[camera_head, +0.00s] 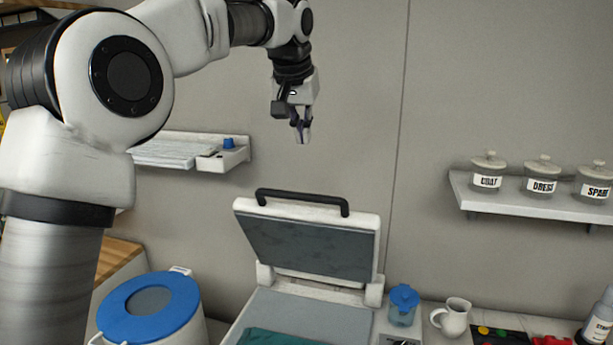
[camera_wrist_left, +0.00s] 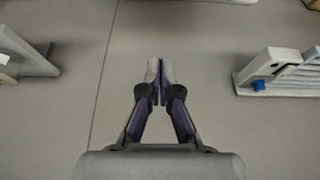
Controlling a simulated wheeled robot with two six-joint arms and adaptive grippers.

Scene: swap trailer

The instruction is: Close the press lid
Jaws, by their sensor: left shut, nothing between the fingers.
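The press lid (camera_head: 305,245) stands raised and tilted back on its hinges, with a black handle (camera_head: 302,200) along its top edge. The press base (camera_head: 320,318) below it has a pale grey pad, and a teal cloth (camera_head: 285,338) lies on its front part. My left gripper (camera_head: 302,136) is shut and empty, in the air above the lid handle and apart from it. In the left wrist view its fingers (camera_wrist_left: 158,82) are together with only wall behind them. The press does not show clearly there. My right gripper is not in view.
A wall shelf with jars (camera_head: 541,190) is at the right. A small wall shelf (camera_head: 232,157) with a blue item is left of the gripper. A blue-lidded bin (camera_head: 180,300) stands left of the press. A blue-topped jar (camera_head: 402,318) and white pitcher (camera_head: 452,316) stand right of it.

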